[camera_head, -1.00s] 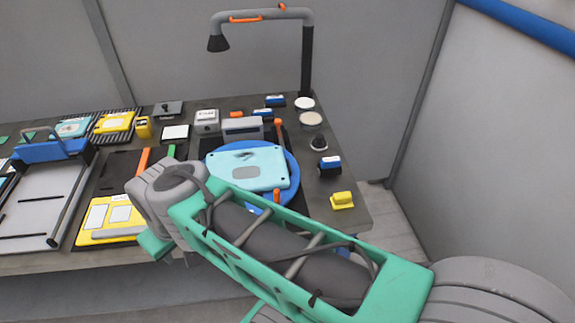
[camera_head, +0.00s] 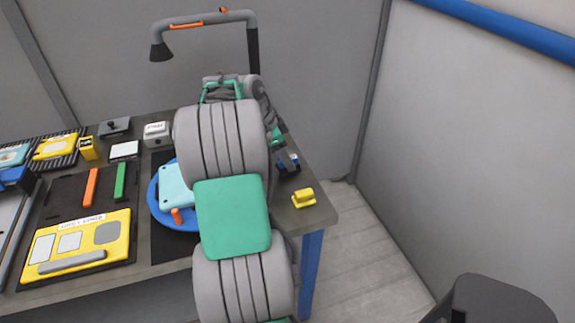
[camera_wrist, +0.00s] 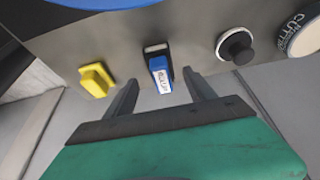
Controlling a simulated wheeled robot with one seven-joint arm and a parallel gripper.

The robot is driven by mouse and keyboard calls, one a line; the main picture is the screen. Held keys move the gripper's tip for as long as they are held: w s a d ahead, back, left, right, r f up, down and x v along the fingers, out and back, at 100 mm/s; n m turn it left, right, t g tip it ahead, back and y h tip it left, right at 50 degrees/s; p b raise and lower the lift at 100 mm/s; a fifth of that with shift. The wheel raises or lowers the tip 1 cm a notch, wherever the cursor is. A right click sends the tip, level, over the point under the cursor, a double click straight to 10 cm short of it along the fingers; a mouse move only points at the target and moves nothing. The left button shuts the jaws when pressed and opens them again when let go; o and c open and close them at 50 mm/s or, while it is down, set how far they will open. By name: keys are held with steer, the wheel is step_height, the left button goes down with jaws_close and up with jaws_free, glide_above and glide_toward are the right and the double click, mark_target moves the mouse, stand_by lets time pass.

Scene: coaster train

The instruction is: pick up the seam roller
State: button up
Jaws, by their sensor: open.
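My gripper (camera_wrist: 161,80) is open and empty, with one finger on each side of the block's near end in the picture. I cannot tell how far above the table the fingers are. My arm hides much of the gripper in the head view.
A yellow block (camera_wrist: 97,79) lies left of the blue block. A black round knob (camera_wrist: 236,47) and a round lidded tin (camera_wrist: 300,38) are to its right. My arm covers part of the blue round mat (camera_head: 158,207).

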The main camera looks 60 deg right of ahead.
steer(key=x, duration=0.3)
steer(key=shift+d+f, duration=0.2)
jaws_close()
stand_by(0.4)
